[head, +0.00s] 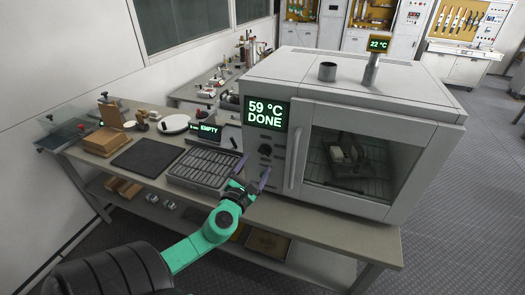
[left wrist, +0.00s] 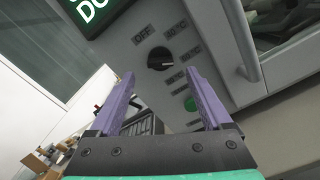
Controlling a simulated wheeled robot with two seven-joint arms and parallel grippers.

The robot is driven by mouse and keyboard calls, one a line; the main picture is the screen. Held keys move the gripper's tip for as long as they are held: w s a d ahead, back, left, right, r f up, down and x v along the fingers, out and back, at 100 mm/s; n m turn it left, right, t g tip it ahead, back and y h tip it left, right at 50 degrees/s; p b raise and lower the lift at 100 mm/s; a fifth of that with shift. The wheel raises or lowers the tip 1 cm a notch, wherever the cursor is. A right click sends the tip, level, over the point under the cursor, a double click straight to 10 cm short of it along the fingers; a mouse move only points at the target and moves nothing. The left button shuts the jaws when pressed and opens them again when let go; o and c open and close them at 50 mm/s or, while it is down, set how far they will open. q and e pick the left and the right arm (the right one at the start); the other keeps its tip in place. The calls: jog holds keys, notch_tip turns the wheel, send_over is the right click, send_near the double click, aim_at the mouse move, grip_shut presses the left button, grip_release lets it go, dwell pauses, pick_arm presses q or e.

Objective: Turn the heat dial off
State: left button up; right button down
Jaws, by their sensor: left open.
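The heat dial (head: 265,150) is a dark round knob on the oven's front panel, below a green display (head: 265,113) reading "59 °C DONE". In the left wrist view the dial (left wrist: 161,61) sits among small labels, one reading "OFF" at its upper left. My left gripper (head: 253,172) is open, its purple fingers just below and in front of the panel. In the left wrist view the fingers (left wrist: 163,88) stand apart with the dial ahead between and beyond their tips, apparently not touching it. My right gripper is not in view.
The oven (head: 350,82) has a vertical door handle (head: 299,160) right of the panel. A green button (left wrist: 190,103) lies below the dial. A slotted tray (head: 203,170), a dark mat (head: 147,157) and a scale reading "EMPTY" (head: 208,131) are on the bench to the left.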

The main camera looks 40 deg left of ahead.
aim_at(263, 154)
pick_arm(q)
jog(key=x, duration=0.5)
jog(key=shift+w+a, duration=0.1)
jog(key=shift+w, duration=0.05)
grip_shut()
jog(key=shift+n, duration=0.4)
jog(key=n+b, duration=0.1)
jog(key=n, duration=0.3)
jog(key=shift+f+b, duration=0.1)
jog(key=shift+b, duration=0.2)
jog(key=n+b, duration=0.1)
jog(key=n, duration=0.5)
jog(key=shift+n, duration=0.4)
jog(key=n+b, duration=0.1)
jog(key=n, duration=1.1)
jog(key=shift+n, duration=0.3)
